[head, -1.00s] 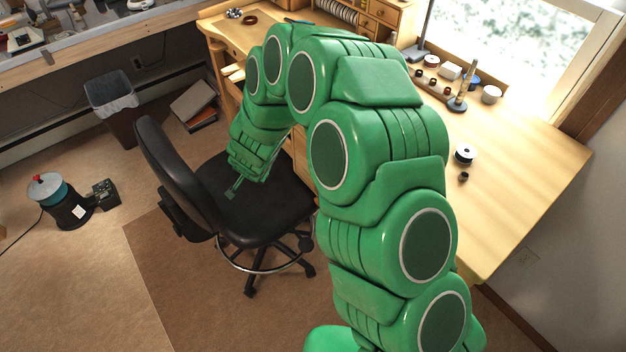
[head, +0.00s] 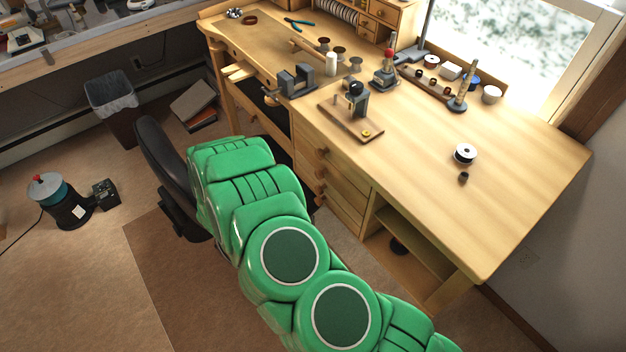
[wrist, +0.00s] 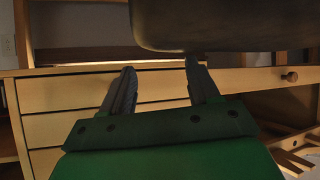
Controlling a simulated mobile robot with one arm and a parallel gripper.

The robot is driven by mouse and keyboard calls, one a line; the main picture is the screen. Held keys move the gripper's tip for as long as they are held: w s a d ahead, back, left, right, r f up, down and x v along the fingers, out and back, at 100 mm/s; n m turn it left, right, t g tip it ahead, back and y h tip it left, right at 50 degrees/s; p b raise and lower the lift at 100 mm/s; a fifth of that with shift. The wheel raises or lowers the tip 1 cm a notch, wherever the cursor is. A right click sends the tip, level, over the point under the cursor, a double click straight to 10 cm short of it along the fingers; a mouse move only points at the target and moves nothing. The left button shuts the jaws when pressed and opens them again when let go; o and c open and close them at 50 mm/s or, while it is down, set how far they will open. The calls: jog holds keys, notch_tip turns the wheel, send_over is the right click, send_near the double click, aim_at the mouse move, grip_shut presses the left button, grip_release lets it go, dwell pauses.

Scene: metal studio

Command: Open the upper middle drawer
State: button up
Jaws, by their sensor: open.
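The light wood workbench has a stack of drawers (head: 345,183) with round knobs on its front, and they look flush. A wide upper drawer front (head: 272,128) lies left of the stack, above a dark opening. In the wrist view, a long upper front (wrist: 240,84) with a round knob (wrist: 290,76) runs across, with more fronts below it at left. I cannot tell surely which one is the upper middle drawer. My gripper (wrist: 160,66) is open and empty, its fingers apart in front of the drawer fronts, left of the knob. In the head view my arm hides it.
The black office chair (head: 163,160) stands close to the bench, partly hidden by my arm. A dark rounded thing (wrist: 220,25), perhaps part of the chair, hangs over my fingers in the wrist view. A vise (head: 292,82) and other tools stand on the benchtop.

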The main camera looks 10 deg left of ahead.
jog(key=shift+w+d+r+t+h, duration=0.1)
jog(key=shift+w+d+t+h, duration=0.05)
jog(key=shift+d+t+h, duration=0.2)
notch_tip(320, 180, up, 4)
jog(key=d+m+t+h, duration=0.2)
jog(key=t+h, duration=0.1)
jog(key=h, duration=0.1)
jog(key=m+t+h, duration=0.2)
jog(key=m+h, duration=0.1)
jog(key=h, duration=0.3)
send_near(317, 176)
jog(key=shift+x, duration=4.15)
jog(key=shift+c, duration=0.2)
grip_shut()
